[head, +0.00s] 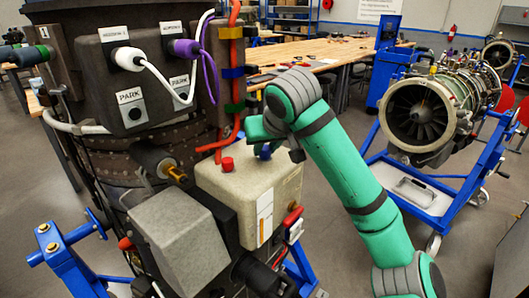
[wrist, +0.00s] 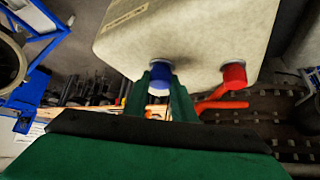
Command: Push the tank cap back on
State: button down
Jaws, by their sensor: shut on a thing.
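The tank (head: 250,190) is a cream box with rounded edges and a level strip on its front. A blue cap (head: 265,153) and a red cap (head: 227,164) are on its top face. In the wrist view, the tank (wrist: 195,30) appears upside down, with the blue cap (wrist: 160,77) and the red cap (wrist: 234,76) against its top. My gripper (wrist: 161,92) is shut on the blue cap, one green finger on each side. The cap is at its opening; I cannot tell whether it is fully seated. The fingers partly hide it.
An orange-red hose (head: 236,90) runs close behind the tank. A dark control box (head: 140,85) with white and purple plugs stands to the left, and a grey box (head: 180,240) is in front. A turbine on a blue stand (head: 420,115) stands right.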

aim_at(265, 148)
jog(key=shift+r, duration=0.15)
jog(key=shift+s+r, duration=0.1)
jog(key=shift+r, duration=0.15)
jog(key=shift+r, duration=0.3)
jog(key=shift+r, duration=0.8)
notch_tip(265, 148, up, 3)
jog(key=shift+a, duration=0.1)
jog(key=shift+r, duration=0.5)
jog(key=shift+f, duration=2.35)
